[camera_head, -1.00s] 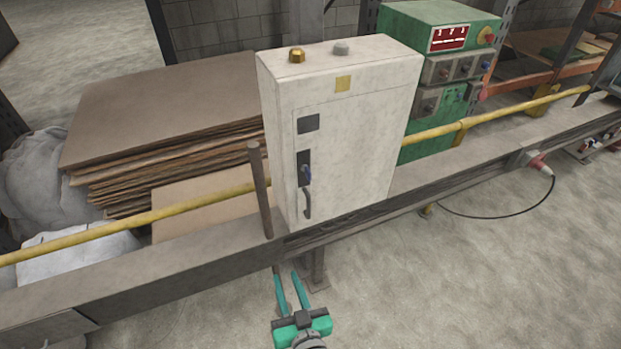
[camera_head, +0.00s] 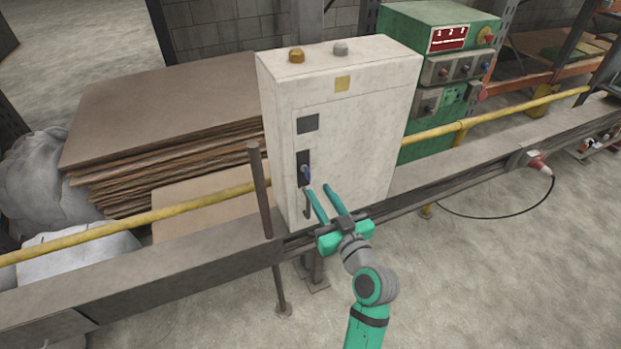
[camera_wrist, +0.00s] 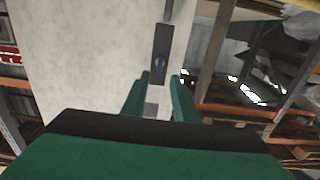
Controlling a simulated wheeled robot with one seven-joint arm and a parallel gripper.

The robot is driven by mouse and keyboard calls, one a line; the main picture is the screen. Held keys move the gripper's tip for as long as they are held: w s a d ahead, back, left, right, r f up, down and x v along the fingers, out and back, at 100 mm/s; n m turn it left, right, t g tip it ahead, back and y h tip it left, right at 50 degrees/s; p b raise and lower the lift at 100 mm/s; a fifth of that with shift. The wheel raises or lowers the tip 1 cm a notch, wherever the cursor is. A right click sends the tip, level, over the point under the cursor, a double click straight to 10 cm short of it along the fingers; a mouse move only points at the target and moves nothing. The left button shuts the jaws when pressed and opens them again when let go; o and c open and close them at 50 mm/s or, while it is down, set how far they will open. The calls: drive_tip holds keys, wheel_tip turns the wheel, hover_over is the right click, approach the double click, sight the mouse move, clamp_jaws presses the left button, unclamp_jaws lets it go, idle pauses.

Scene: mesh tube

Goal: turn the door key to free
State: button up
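The door key (camera_head: 307,173) is a small blue piece on a dark lock plate (camera_head: 303,158) on the front of a white cabinet (camera_head: 360,130). A hooked door handle (camera_head: 307,203) hangs below it, partly hidden by my gripper. My gripper (camera_head: 320,188), with two green fingers, is open and empty, just in front of the cabinet door and a little below and right of the key. In the wrist view the key (camera_wrist: 159,66) on its dark plate shows beyond the fingertips (camera_wrist: 159,76), roughly between them. The gap from fingers to key is hard to judge.
A dark upright post (camera_head: 261,190) stands just left of the cabinet. A grey beam (camera_head: 190,258) and a yellow rail (camera_head: 180,212) run across beside it. A green machine (camera_head: 440,95) stands behind right. The floor (camera_head: 470,270) at the front right is clear.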

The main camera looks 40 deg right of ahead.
sight(310, 177)
drive_tip(key=x, duration=0.5)
drive_tip(key=shift+w+d, duration=0.1)
drive_tip(key=shift+w, duration=0.3)
drive_tip(key=shift+w+d, duration=0.35)
drive_tip(key=shift+w, duration=0.25)
drive_tip(key=shift+a, duration=0.1)
clamp_jaws()
